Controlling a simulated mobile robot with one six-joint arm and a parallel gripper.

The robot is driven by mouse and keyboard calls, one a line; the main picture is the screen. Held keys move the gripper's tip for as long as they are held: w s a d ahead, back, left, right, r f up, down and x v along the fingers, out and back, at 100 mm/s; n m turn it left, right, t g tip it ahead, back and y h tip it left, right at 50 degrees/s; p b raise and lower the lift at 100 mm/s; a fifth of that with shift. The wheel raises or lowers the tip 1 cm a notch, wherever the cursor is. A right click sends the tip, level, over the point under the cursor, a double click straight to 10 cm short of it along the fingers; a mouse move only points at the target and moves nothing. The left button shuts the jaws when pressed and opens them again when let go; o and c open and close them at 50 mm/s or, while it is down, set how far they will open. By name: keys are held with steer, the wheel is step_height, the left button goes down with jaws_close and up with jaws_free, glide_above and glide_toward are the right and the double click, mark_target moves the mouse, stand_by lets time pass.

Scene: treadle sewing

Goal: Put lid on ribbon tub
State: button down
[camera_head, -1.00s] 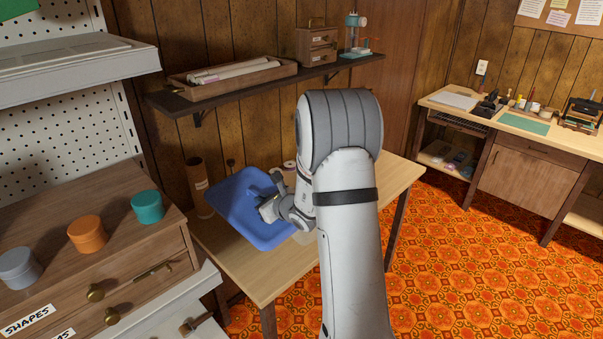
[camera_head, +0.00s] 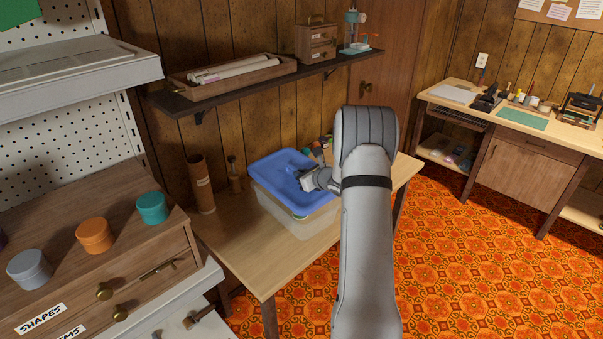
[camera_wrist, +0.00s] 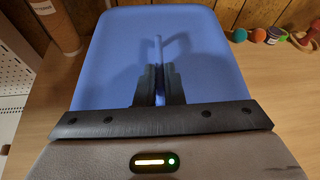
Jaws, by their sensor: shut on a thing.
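The blue lid (camera_head: 272,170) lies over the top of the clear ribbon tub (camera_head: 283,223) on the wooden table. In the head view it looks roughly level, and I cannot tell if it is fully seated or slightly above the rim. My gripper (camera_head: 303,181) is shut on the upright handle (camera_wrist: 158,52) in the middle of the lid. In the wrist view the lid (camera_wrist: 205,60) fills the centre and hides the tub below. My arm covers the right side of the lid and tub in the head view.
The table (camera_head: 240,255) is clear in front of the tub. A brown cardboard tube (camera_head: 201,184) and a small wooden stand (camera_head: 234,178) are left of it. Small colourful items (camera_wrist: 257,36) lie beyond the lid's right side. A dark wall shelf (camera_head: 225,94) hangs above.

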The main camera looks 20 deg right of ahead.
mark_target(320, 194)
steer(key=shift+r, duration=0.15)
steer(key=shift+s+d+p, duration=0.1)
steer(key=shift+p, duration=0.45)
step_height(320, 194, down, 7)
steer(key=b, duration=0.8)
steer(key=shift+b, duration=0.3)
steer(key=c, duration=1.5)
jaws_free()
steer(key=b+v, duration=0.1)
steer(key=v, duration=0.6)
steer(key=shift+s+d+r, duration=0.2)
steer(key=shift+s+r, duration=0.05)
steer(key=shift+s, duration=0.05)
